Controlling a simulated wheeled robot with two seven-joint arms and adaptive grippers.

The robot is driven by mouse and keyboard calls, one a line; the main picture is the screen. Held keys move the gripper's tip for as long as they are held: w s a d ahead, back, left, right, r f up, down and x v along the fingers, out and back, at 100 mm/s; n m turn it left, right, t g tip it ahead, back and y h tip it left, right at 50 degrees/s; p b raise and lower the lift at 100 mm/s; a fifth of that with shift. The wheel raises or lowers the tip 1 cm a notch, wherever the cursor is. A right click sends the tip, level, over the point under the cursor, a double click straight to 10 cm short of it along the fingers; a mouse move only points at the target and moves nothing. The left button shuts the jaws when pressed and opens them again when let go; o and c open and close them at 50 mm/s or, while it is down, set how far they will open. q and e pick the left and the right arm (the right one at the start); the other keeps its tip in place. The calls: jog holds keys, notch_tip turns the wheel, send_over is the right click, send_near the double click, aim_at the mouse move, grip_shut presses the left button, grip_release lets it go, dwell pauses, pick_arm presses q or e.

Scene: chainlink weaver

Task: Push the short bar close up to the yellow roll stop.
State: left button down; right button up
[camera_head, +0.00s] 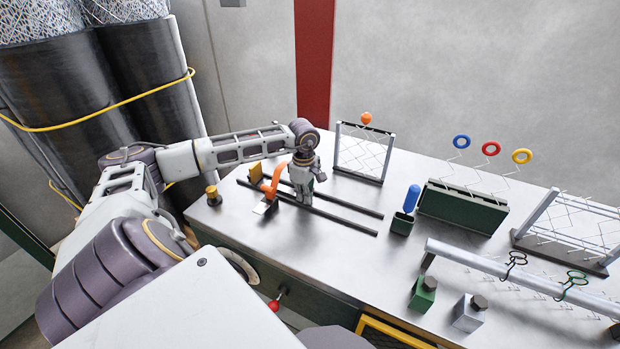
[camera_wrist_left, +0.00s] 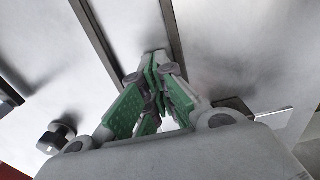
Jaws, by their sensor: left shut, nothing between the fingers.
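A yellow block (camera_head: 255,172), which looks like the roll stop, stands at the left end of two dark parallel rails (camera_head: 345,220) on the steel table. An orange upright lever (camera_head: 272,182) with a pale plate at its foot is just right of it. My left gripper (camera_head: 304,200) points down over the rails, right of the lever, and is shut with nothing in it. In the left wrist view its green-padded fingers (camera_wrist_left: 153,62) meet by a rail (camera_wrist_left: 171,28). I cannot make out the short bar clearly; the gripper may hide it. My right gripper is out of view.
A brass knob (camera_head: 213,196) stands at the table's left corner. A mesh frame (camera_head: 363,152) is behind the rails. A green box with a blue-handled tool (camera_head: 411,200) and a green rack (camera_head: 462,205) stand to the right. Steel in front of the rails is clear.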

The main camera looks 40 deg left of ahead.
pick_arm(q)
jog(key=shift+r, duration=0.1)
jog(key=shift+a+r, duration=0.1)
jog(key=shift+r, duration=0.35)
notch_tip(320, 180, up, 11)
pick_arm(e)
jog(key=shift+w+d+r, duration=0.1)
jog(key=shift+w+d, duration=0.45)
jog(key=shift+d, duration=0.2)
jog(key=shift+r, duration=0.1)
